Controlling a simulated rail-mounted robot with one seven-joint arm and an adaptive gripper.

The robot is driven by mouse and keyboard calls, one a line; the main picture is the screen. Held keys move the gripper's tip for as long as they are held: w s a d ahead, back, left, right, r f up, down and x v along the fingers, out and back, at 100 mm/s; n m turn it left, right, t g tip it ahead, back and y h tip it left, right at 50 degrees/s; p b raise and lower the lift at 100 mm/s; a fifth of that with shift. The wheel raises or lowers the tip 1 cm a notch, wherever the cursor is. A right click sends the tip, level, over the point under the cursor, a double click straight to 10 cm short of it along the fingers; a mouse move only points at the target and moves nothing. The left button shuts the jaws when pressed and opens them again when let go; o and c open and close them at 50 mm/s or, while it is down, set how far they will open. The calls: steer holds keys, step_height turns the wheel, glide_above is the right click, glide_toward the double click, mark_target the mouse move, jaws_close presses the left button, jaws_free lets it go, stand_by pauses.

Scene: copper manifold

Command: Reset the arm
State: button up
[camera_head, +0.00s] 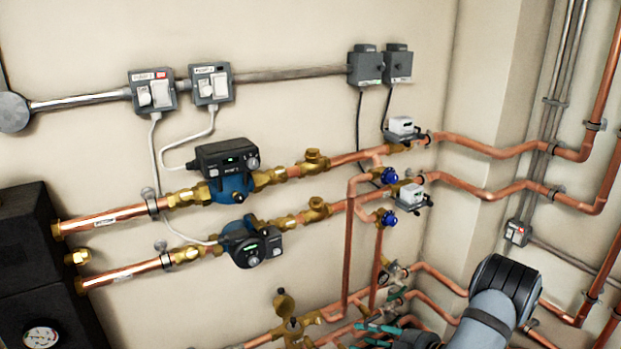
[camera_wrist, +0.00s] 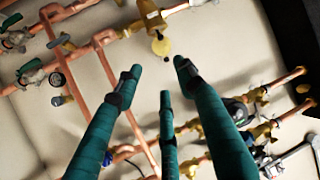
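In the camera_head view, my gripper's teal fingers (camera_head: 378,328) are low in the picture, near the lower copper pipes and right of a brass fitting (camera_head: 292,326). My arm (camera_head: 490,310) comes in from the lower right and hides part of the pipes behind it.
Copper pipes (camera_head: 345,255) run along the wall close to my gripper. Two pumps (camera_head: 228,170) (camera_head: 252,245), blue-handled valves (camera_head: 389,219) and grey switch boxes (camera_head: 153,92) are on the wall. A black unit (camera_head: 35,265) stands at left.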

steer(key=s+d+r+n+p, duration=0.1)
steer(key=s+r+p, duration=0.1)
steer(key=s, duration=0.6)
steer(key=s+d+r+g+y+p, duration=0.1)
steer(key=s+d+r+p, duration=0.1)
steer(key=s+r, duration=0.3)
steer(key=shift+s+d+r+n+p, duration=0.15)
steer(key=shift+s+d+n+p, duration=0.2)
steer(key=shift+s, duration=1)
steer(key=shift+a, duration=0.1)
